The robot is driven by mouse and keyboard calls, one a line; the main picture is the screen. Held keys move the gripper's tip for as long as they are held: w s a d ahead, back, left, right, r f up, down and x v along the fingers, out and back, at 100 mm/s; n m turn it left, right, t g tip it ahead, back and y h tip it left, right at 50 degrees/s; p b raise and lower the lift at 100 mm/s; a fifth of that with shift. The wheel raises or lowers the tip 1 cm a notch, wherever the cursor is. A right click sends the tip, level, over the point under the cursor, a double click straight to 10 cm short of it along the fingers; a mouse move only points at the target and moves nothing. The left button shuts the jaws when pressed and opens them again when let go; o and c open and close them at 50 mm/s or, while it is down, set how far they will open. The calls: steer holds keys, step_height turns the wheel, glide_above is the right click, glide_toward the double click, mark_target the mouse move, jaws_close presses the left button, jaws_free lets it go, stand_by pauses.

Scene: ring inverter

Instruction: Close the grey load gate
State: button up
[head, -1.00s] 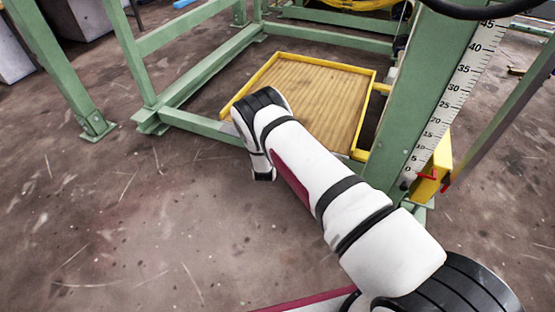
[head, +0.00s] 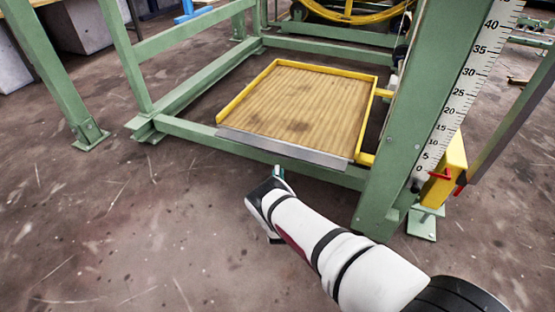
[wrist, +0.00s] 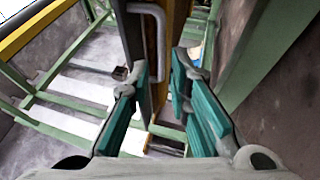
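The grey load gate (head: 285,148) is a long strip along the front edge of the wooden platform with yellow rims (head: 305,100). I cannot tell its exact tilt. In the wrist view its grey face (wrist: 133,45) runs down the middle, with a U-shaped grey handle (wrist: 158,22) near the top. My gripper (wrist: 160,85) has its teal fingers spread apart with nothing between them. The handle lies beyond the fingertips, apart from them. In the head view my gripper (head: 279,172) is just in front of the gate, low near the floor, and partly hidden by my wrist.
Green frame beams (head: 200,133) surround the platform. A thick green post with a scale (head: 410,130) stands to the right. A yellow bracket with a red piece (head: 445,172) is beside it. The floor at the left front is clear.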

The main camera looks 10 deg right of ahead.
mark_target(278, 156)
steer(key=b+x, duration=0.2)
steer(key=x, duration=0.6)
steer(key=shift+w+b, duration=0.15)
steer(key=shift+b, duration=0.2)
jaws_close()
